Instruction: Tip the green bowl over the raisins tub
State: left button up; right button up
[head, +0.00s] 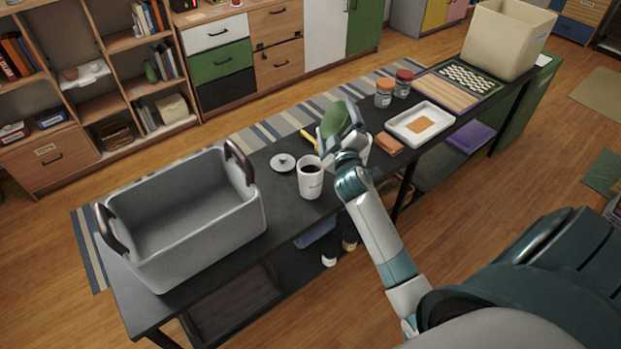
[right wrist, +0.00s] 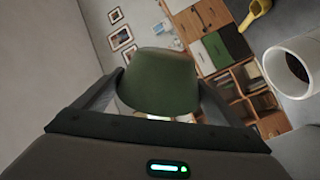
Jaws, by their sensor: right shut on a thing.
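The green bowl (head: 335,119) is held above the dark table in my right gripper (head: 346,137). It looks tilted in the head view, and whether anything is in it cannot be told. In the right wrist view the bowl (right wrist: 160,80) sits between the two fingers of my right gripper (right wrist: 158,105). A white tub (head: 311,178) with dark contents stands upright and open on the table, just left of and nearer than the bowl. It looks like the raisins tub, but its lettering is too small to read. It also shows in the right wrist view (right wrist: 294,66), apart from the bowl. My left gripper is not in view.
A round grey lid (head: 282,162) lies left of the tub. A yellow tool (head: 307,139) lies behind it. A large grey bin (head: 190,240) fills the table's left end. A white tray (head: 421,135), brown block (head: 388,144) and two jars stand right of the gripper.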

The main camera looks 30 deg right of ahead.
dwell(0.3)
jog(key=shift+m, duration=0.6)
jog(key=m, duration=0.4)
jog(key=shift+m, duration=0.3)
jog(key=m, duration=0.3)
jog(key=shift+r+p, duration=0.15)
jog(key=shift+p, duration=0.15)
jog(key=shift+m, duration=0.8)
jog(key=shift+r+p, duration=1.95)
jog(key=shift+p, duration=0.1)
